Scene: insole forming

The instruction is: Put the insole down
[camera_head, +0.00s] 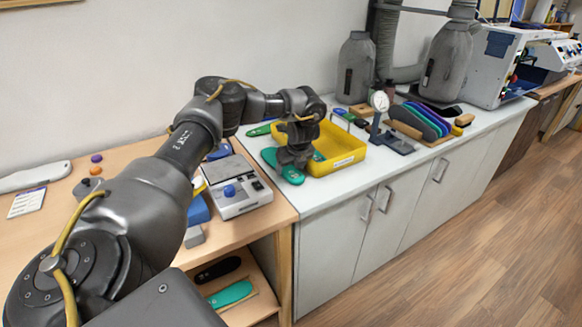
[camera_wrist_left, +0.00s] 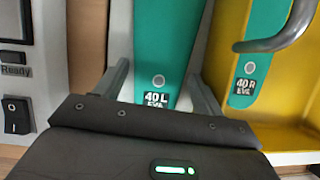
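A teal insole (camera_head: 292,175) marked "40 L EVA" lies on the white counter beside the left side of a yellow tray (camera_head: 345,160). My left gripper (camera_head: 292,155) is low over it, fingers pointing down, hiding its middle. In the left wrist view, the two fingers (camera_wrist_left: 158,80) stand on either side of the insole (camera_wrist_left: 163,45), with a gap showing at the left finger. The gripper looks open. A second teal insole (camera_wrist_left: 262,55), marked "40 R EVA", lies inside the tray, under a grey curved bar (camera_wrist_left: 280,35). My right gripper is not in view.
A dial gauge on a stand (camera_head: 383,110) and a rack of coloured insoles (camera_head: 420,122) stand right of the tray. The counter's front edge is close.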

